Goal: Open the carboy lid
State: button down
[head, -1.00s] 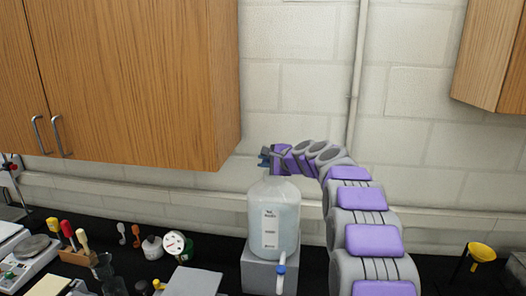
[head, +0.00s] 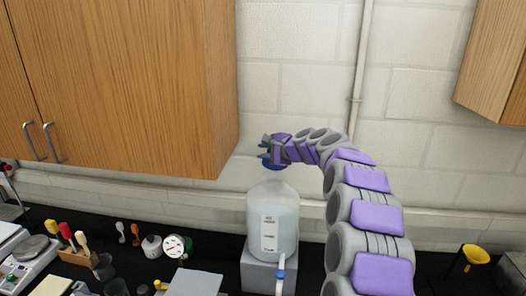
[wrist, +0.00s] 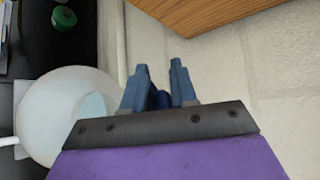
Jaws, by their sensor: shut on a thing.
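The white translucent carboy (head: 285,218) with a label stands upright on a grey block, its top uncovered. It also shows at the left of the wrist view (wrist: 45,110), with its round pale-blue opening (wrist: 93,106). My gripper (head: 267,148) is above the carboy's neck and shut on a blue lid (head: 270,164), which hangs clear of the opening with a gap below. In the wrist view my gripper's blue fingers (wrist: 161,82) stand on both sides of the dark blue lid (wrist: 162,99), which is mostly hidden by the gripper body.
A wooden cabinet (head: 130,85) hangs to the left, its lower corner close to my gripper. The block (head: 256,272) sits on a black bench with a blue spigot handle (head: 281,274) in front. Several lab items crowd the left; a yellow funnel (head: 476,254) is at right.

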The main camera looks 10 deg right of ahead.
jog(key=shift+w+d, duration=0.1)
jog(key=shift+d, duration=0.2)
